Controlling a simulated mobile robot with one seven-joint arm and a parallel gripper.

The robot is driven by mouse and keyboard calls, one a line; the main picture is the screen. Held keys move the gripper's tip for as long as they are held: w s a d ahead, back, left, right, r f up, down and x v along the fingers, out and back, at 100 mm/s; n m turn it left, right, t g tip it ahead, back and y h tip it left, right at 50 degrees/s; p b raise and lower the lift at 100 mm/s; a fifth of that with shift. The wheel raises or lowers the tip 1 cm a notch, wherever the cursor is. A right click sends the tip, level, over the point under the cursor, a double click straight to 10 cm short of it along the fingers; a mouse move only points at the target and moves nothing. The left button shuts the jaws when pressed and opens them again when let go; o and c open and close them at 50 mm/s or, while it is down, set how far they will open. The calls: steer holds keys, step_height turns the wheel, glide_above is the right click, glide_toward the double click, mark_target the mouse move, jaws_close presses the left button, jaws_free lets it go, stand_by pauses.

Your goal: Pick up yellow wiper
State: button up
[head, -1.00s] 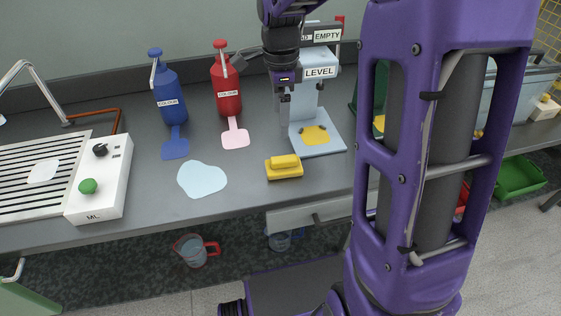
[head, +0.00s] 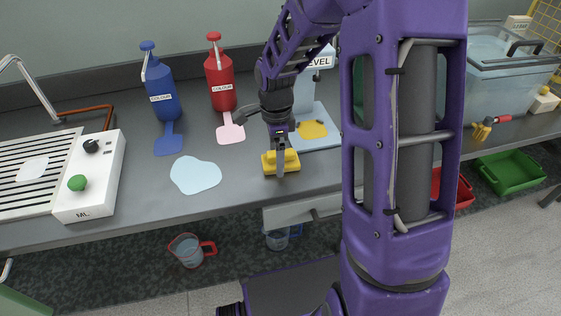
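The yellow wiper (head: 292,162), a small block with a raised grip on top, lies on the grey counter near its front edge. My gripper (head: 280,166) points down at the wiper, its fingers overlapping the middle of the raised grip in the head view. One finger shows in front of the wiper; the other is hidden or merges with it, so I cannot tell whether the fingers are closed on it. The wiper rests flat on the counter.
A light blue puddle (head: 195,174) lies left of the wiper. A blue dispenser (head: 163,85) and a red dispenser (head: 221,80) stand behind. A pale blue stand (head: 305,95) with a yellow patch (head: 312,130) is close behind my gripper. A white control box (head: 90,180) is left.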

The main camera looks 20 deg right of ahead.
steer(key=shift+f, duration=0.15)
steer(key=c, duration=1.3)
step_height(320, 180, up, 10)
steer(key=shift+r+p, duration=0.25)
steer(key=shift+p, duration=1)
step_height(320, 180, up, 9)
steer(key=p, duration=0.8)
steer(key=shift+f+p, duration=0.1)
steer(key=shift+p, duration=0.3)
steer(key=shift+r+b, duration=0.3)
steer(key=shift+r, duration=1.7)
steer(key=shift+r, duration=0.1)
steer(key=shift+r, duration=1.7)
